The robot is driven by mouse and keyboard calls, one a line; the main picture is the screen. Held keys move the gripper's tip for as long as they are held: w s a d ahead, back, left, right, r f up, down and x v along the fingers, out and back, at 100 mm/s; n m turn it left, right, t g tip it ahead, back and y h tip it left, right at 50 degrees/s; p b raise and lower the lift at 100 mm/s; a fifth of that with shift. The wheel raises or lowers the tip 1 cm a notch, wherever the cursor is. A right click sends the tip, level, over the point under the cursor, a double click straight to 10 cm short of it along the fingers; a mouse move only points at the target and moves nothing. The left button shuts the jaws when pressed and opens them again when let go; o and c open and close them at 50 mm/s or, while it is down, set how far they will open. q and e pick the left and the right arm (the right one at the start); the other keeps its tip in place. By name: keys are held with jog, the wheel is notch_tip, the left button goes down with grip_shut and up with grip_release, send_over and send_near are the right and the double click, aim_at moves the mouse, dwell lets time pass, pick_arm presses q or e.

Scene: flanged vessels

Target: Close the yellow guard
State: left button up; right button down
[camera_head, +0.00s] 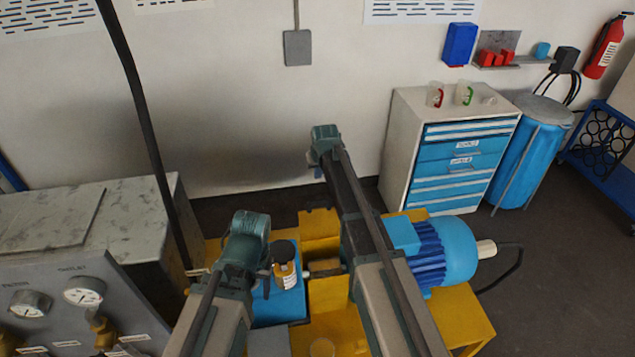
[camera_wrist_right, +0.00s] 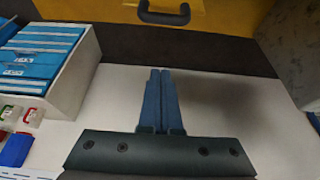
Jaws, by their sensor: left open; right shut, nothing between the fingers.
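A yellow panel with a black handle (camera_wrist_right: 165,14), which looks like the guard (camera_wrist_right: 225,14), shows at the top edge of the right wrist view. In the head view a yellow part (camera_head: 319,224) stands between the blue pump and the motor; whether it is the same guard I cannot tell. My right gripper (camera_wrist_right: 163,74) is shut and empty, its fingertips apart from the handle. In the head view it (camera_head: 325,140) is beyond the machine, near the wall.
A drawer cabinet (camera_head: 460,150) and blue bin (camera_head: 530,150) stand at the back right. A gauge panel (camera_head: 65,290) and grey bench (camera_head: 45,220) are at left. Clear floor lies before the cabinet.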

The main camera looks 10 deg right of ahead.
jog(key=b+x, duration=0.9)
jog(key=x, duration=0.1)
jog(key=s, duration=0.4)
jog(key=shift+s+f, duration=0.1)
jog(key=shift+s, duration=0.1)
